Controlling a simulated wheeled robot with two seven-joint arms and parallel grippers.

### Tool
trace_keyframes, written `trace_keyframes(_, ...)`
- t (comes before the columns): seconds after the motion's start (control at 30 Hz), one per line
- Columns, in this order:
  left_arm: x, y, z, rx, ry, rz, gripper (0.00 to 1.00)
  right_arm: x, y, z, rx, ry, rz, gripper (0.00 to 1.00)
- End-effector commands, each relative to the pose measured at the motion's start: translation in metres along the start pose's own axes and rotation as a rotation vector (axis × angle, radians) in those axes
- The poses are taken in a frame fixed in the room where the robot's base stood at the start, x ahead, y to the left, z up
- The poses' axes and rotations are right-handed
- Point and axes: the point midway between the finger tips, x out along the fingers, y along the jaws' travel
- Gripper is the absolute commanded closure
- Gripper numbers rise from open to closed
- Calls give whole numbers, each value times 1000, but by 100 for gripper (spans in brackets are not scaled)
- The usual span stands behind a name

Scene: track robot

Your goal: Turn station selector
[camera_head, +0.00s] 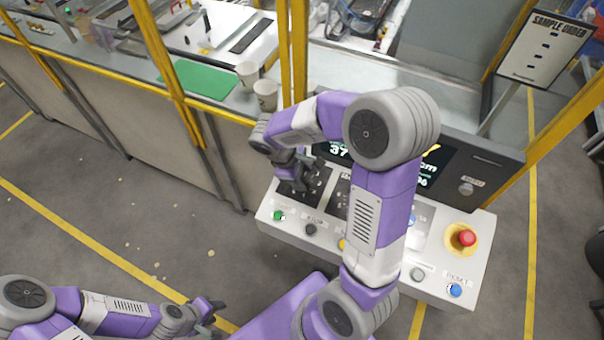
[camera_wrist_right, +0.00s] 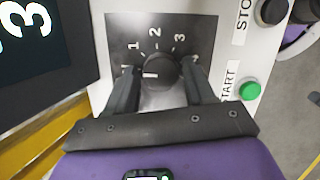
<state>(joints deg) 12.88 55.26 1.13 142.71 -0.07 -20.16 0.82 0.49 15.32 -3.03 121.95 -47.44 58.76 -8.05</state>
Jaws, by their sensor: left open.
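The station selector is a dark round knob (camera_wrist_right: 162,70) on a black dial plate (camera_wrist_right: 190,28) with the numerals 1, 2 and 3 visible around it. A white mark on the knob lies at its left side in the right wrist view; the label beyond is partly hidden by a finger. My right gripper (camera_wrist_right: 159,78) is open, its fingers on either side of the knob, with small gaps seeming to show. In the head view my right gripper (camera_head: 292,172) is over the panel's left part and covers the knob. My left gripper (camera_head: 210,312) is open and empty, low over the floor.
The white control panel (camera_head: 262,217) carries a green START button (camera_head: 278,215), a dark STOP button (camera_head: 310,229), a blue button (camera_head: 455,290) and a red emergency button (camera_head: 467,238). A screen (camera_head: 440,165) stands behind it. Yellow posts (camera_head: 165,70) and paper cups (camera_head: 265,95) are at the back.

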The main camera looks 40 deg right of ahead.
Motion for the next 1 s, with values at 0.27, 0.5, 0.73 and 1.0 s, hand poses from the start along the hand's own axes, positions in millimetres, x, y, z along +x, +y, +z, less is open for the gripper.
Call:
trace_keyframes(0.27,0,0,0,0,0,0,57,0,0,0,1,0,0,31)
trace_keyframes(0.5,-2,1,0,0,0,0,57,-14,1,0,1,2,3,31)
trace_keyframes(0.73,-6,2,0,0,0,0,57,-54,0,0,0,3,2,31)
trace_keyframes(1.0,-8,3,0,0,0,0,57,-76,0,0,0,1,1,31)
